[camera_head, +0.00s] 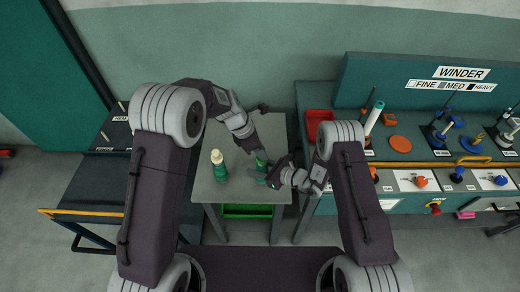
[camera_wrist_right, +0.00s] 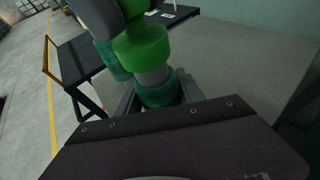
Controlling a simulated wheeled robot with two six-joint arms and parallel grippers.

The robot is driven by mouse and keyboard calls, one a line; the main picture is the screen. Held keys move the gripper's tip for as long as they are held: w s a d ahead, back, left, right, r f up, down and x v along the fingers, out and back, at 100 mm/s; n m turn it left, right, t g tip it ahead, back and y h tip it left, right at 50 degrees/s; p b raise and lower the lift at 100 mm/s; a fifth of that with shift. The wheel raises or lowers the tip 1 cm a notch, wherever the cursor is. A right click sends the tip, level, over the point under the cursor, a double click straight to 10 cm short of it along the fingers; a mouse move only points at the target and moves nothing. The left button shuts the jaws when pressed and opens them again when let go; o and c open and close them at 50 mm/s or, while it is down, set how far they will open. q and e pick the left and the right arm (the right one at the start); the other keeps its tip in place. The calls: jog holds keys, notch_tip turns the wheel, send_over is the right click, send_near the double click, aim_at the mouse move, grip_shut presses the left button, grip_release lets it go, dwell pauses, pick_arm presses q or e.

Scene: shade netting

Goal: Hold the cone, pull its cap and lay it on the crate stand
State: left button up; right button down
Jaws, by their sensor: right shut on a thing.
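A green cone (camera_head: 261,166) with a bright green cap (camera_wrist_right: 142,44) is over the grey table (camera_head: 240,187). My right gripper (camera_head: 263,180) is shut on the dark green lower part of the cone (camera_wrist_right: 160,90); in the right wrist view a grey band shows between that part and the cap. My left gripper (camera_head: 261,157) is at the cap's top end, its grey fingers on either side of green in the right wrist view. Whether it is shut on the cap cannot be told. A green crate (camera_head: 247,211) is under the table top.
A second green cone (camera_head: 220,172) with a cream top stands left on the table. A dark stand (camera_head: 85,185) with a yellow rail is at left. The winder bench (camera_head: 400,150), with a red bin (camera_head: 316,122) and spools, is at right.

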pick_arm(q)
grip_shut()
jog(key=shift+r, duration=0.2)
dwell(0.4)
jog(key=shift+r, duration=1)
jog(key=shift+r, duration=2)
pick_arm(e)
jog(key=c, duration=0.7)
grip_release()
jog(key=shift+o, duration=0.2)
